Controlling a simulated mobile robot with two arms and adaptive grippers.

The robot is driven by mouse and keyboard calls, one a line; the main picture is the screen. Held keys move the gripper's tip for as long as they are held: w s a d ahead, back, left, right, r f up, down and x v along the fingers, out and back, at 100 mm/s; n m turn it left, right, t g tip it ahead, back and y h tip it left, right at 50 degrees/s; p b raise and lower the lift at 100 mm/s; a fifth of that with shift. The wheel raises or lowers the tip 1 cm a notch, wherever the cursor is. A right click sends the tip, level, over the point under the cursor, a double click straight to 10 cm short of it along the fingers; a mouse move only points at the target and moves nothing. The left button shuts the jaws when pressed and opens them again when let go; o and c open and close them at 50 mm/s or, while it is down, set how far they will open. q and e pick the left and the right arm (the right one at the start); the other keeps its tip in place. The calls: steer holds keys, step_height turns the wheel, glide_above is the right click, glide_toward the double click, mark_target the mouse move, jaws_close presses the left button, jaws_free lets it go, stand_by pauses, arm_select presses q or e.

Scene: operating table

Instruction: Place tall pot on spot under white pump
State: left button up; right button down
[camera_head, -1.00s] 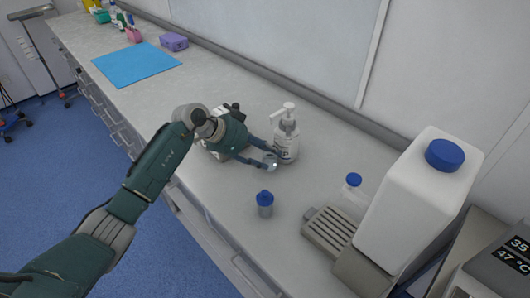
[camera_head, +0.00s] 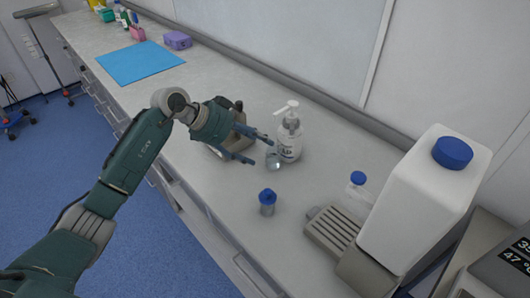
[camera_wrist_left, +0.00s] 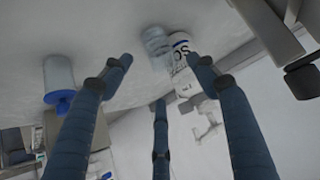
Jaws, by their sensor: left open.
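A small clear pot (camera_head: 273,158), which I take as the tall pot, stands on the worktop close beside the white pump bottle (camera_head: 290,143). The white spout (camera_head: 286,106) reaches out to the left above the pot. My left gripper (camera_head: 252,146) is open and empty, just left of the pot and apart from it. In the left wrist view, the clear pot (camera_wrist_left: 156,42) and pump bottle (camera_wrist_left: 182,65) show beyond the spread fingers (camera_wrist_left: 158,72). Whether the pot touches the bottle cannot be told. My right gripper is not in view.
A blue-lidded pot (camera_head: 267,203) stands near the front edge. A grey slatted stand (camera_head: 332,231), a blue-capped bottle (camera_head: 357,184) and a big white container (camera_head: 425,195) stand at right. A blue mat (camera_head: 140,62) lies far left. The worktop (camera_head: 205,72) between mat and arm is clear.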

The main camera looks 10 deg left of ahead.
arm_select(q)
steer(key=v, duration=0.5)
steer(key=shift+s+a+r+b, duration=0.15)
steer(key=shift+a+r+b, duration=0.1)
steer(key=shift+b, duration=0.1)
